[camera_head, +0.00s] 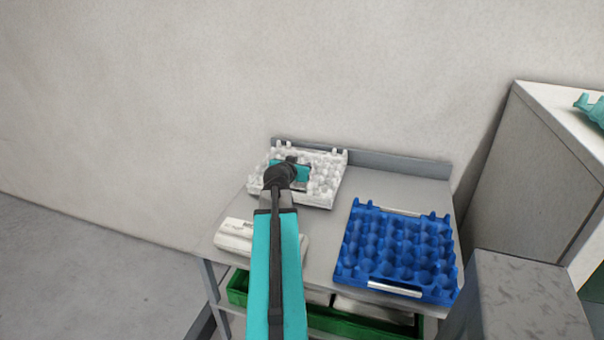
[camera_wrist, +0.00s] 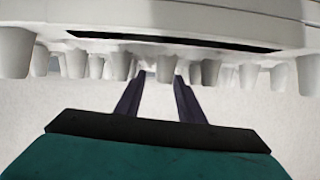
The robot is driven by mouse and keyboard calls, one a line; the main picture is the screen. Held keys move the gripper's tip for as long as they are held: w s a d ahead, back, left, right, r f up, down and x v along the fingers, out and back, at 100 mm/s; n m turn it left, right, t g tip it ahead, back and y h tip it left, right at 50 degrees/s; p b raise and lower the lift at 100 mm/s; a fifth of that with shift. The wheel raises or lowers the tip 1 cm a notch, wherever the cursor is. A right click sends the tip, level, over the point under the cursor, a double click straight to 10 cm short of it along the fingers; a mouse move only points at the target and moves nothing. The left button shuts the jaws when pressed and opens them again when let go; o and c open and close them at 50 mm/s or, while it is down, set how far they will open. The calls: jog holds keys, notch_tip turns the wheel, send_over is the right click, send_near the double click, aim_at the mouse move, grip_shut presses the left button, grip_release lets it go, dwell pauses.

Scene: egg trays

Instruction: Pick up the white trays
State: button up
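A white tray (camera_head: 318,197) with rows of pegs sits at the back left of the grey table. My gripper (camera_head: 300,172) is over this tray in the head view and hides part of it. In the wrist view the white tray (camera_wrist: 60,25) crosses the top with its pegs pointing down in the picture. My gripper's two dark fingers (camera_wrist: 160,76) are apart, with their tips close to the pegs. I cannot tell whether they touch the tray. Nothing is clearly held between them.
A blue tray (camera_head: 398,250) stands at the right of the table (camera_head: 400,182). A white box-like item (camera_head: 236,237) lies at the front left, partly behind my arm. A green crate (camera_head: 345,324) is below. A cabinet (camera_head: 548,165) stands to the right, and a wall behind.

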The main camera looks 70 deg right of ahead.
aim_at(302, 162)
jog(key=shift+p+x, duration=0.55)
jog(key=shift+x, duration=1.1)
grip_shut()
jog(key=shift+w, duration=0.1)
dwell(0.5)
